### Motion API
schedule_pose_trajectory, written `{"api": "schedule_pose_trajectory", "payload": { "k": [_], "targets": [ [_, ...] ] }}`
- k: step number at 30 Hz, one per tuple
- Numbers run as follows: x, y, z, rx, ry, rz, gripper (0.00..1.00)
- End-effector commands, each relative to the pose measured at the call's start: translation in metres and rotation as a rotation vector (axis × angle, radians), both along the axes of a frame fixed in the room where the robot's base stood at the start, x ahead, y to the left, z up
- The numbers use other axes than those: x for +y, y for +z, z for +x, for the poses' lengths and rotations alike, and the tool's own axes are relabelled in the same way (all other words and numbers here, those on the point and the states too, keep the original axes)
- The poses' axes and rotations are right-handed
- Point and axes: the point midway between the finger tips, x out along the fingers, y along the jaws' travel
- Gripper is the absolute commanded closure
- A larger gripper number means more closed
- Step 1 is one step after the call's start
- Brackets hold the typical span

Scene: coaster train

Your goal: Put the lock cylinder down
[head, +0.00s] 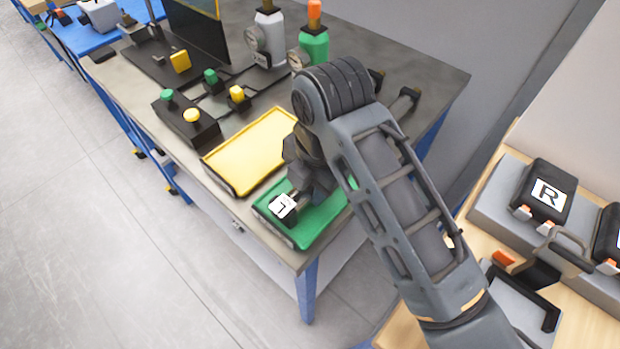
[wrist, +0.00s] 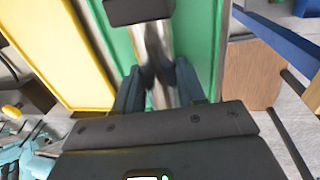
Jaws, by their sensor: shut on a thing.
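The lock cylinder shows in the wrist view as a shiny metal rod (wrist: 152,42) with a dark block at its far end. In the head view its white-labelled end (head: 282,206) shows over the green tray (head: 307,236). My gripper (head: 296,193) is over that tray and shut on the cylinder. In the wrist view my gripper's two dark fingers (wrist: 158,88) stand on either side of the rod. I cannot tell whether the cylinder touches the tray floor. My wrist and arm hide the tray's back right part.
A yellow tray (head: 246,152) lies directly left of the green one. Button boxes (head: 187,118), a grey bottle (head: 268,35) and a green bottle (head: 314,45) stand farther back on the table. A wooden surface with a black case marked R (head: 545,190) is at the right.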

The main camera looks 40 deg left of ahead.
Motion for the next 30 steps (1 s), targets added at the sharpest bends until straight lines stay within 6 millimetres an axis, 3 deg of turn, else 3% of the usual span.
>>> {"api": "schedule_pose_trajectory", "payload": {
  "k": [2, 3, 10, 20, 23, 30],
  "targets": [
    [0.000, 0.000, 0.001, -0.003, 0.000, 0.003, 1.00],
    [0.000, -0.002, 0.000, 0.000, 0.000, -0.001, 0.57],
    [0.000, -0.002, 0.000, 0.000, 0.000, -0.001, 0.35],
    [0.000, 0.004, 0.000, -0.001, 0.000, 0.001, 0.35],
    [-0.002, 0.015, 0.001, -0.003, 0.001, 0.002, 0.35],
    [-0.009, 0.063, 0.000, -0.004, 0.000, 0.004, 0.35]
  ]
}}
